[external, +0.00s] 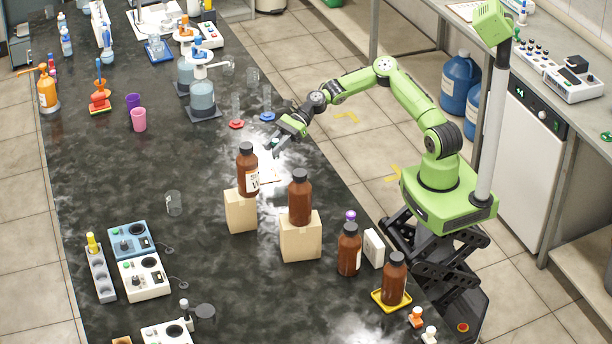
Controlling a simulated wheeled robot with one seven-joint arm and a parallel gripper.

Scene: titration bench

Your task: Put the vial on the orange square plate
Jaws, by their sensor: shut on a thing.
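My gripper (274,148) hangs over the black bench, behind the brown bottles, with its fingers pointing down and left. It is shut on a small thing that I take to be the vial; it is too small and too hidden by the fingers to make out.
Brown bottles (247,161) (300,203) stand on wooden blocks close in front of the gripper. Another bottle (394,283) stands on a yellow tray (377,298). Cylinders with a red base (236,124) and a blue base (267,117) stand behind. The bench's left middle is mostly clear.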

